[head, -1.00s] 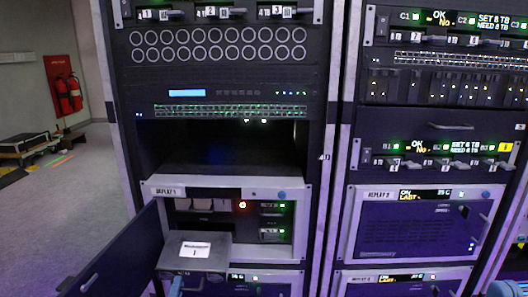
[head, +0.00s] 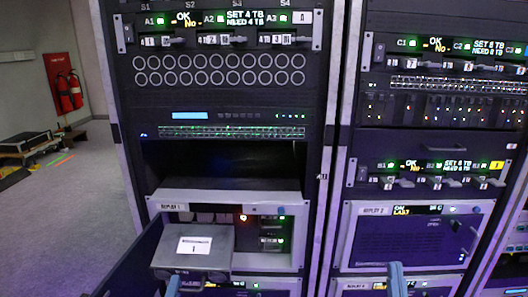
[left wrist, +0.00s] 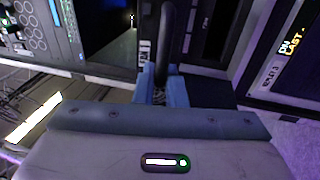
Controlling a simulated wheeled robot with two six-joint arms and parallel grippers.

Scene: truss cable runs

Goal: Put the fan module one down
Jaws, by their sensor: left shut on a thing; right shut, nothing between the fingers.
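The fan module one (head: 215,262) is a grey box with a white label reading 1 on top. In the head view it sits in front of the open Replay 1 unit (head: 289,215) and covers part of its opening. My left gripper (head: 172,287) is at its near side, low in the picture. In the left wrist view my left gripper (left wrist: 166,92) is shut on an upright dark handle (left wrist: 165,40). My right gripper (head: 397,280) is shut and empty, partly cut off at the bottom edge, in front of the right rack.
A dark door (head: 132,262) hangs open at the left of the Replay 1 unit. Above that unit is an empty dark bay (head: 220,165). The Replay 2 unit (head: 405,235) is in the right rack. Open floor (head: 70,200) lies to the left.

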